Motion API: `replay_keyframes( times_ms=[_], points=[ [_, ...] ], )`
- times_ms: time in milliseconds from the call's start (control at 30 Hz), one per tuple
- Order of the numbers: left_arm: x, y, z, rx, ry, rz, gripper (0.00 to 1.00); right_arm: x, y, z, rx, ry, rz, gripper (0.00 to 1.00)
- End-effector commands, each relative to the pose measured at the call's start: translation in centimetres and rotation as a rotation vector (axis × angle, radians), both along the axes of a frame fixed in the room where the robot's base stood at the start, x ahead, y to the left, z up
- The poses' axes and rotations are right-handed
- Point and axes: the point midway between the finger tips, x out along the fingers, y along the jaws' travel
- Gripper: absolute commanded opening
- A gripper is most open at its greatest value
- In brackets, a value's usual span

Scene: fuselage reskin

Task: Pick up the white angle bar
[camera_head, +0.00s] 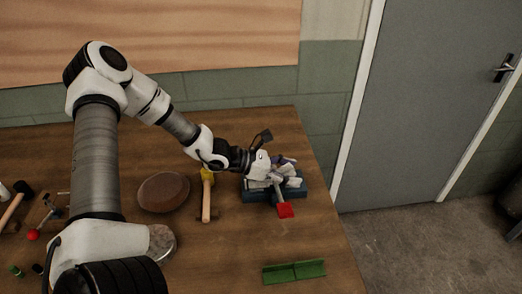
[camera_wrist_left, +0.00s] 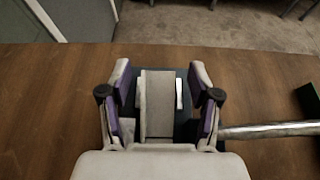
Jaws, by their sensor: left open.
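My left gripper (camera_head: 276,172) is open above a dark blue vise-like block (camera_head: 258,196) near the table's right edge. In the left wrist view, the two purple-padded fingers (camera_wrist_left: 160,84) stand on either side of a pale grey-white piece (camera_wrist_left: 157,105) on the dark block. A thin bright white strip (camera_wrist_left: 179,93) shows just right of that piece. I cannot tell for certain which of these is the white angle bar. The gripper partly hides the block in the head view. My right gripper is not in view.
A metal rod (camera_wrist_left: 268,130) sticks out beside the right finger; a red end (camera_head: 285,210) shows in the head view. A yellow-headed mallet (camera_head: 206,198), a brown round object (camera_head: 163,192) and a green angle bar (camera_head: 294,271) lie on the wooden table (camera_head: 225,255).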

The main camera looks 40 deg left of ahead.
Motion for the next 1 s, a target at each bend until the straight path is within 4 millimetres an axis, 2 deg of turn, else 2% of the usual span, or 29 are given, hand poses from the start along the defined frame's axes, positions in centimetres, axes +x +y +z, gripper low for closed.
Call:
replay_keyframes(
  times_ms=[133,167,300,333,633,733,867,1000],
  points=[
    [0.0,0.0,0.1,-0.001,0.0,0.001,0.62,0.0,0.0,0.1,0.0,0.0,0.0,0.4],
    [0.0,0.0,0.1,-0.001,0.0,0.001,0.55,0.0,0.0,0.1,0.0,0.0,0.0,0.4],
    [0.0,0.0,0.1,-0.001,0.001,0.0,0.06,0.0,0.0,0.1,0.0,0.0,0.0,0.4],
    [0.0,0.0,0.1,-0.001,0.001,0.0,0.03,0.0,0.0,0.1,0.0,0.0,0.0,0.4],
    [0.0,0.0,0.1,-0.001,0.001,0.0,0.0,0.0,0.0,0.1,0.0,0.0,0.0,0.4],
    [0.0,0.0,0.9,-0.002,-0.001,0.0,0.0,0.0,0.0,0.3,0.0,0.0,0.0,0.4],
    [0.1,0.0,3.7,-0.003,-0.006,0.001,0.0,0.0,0.0,1.0,0.0,0.0,0.0,0.4],
    [0.0,0.0,7.4,-0.003,-0.007,0.0,0.0,0.0,0.0,2.3,0.0,0.0,0.0,0.4]
  ],
)
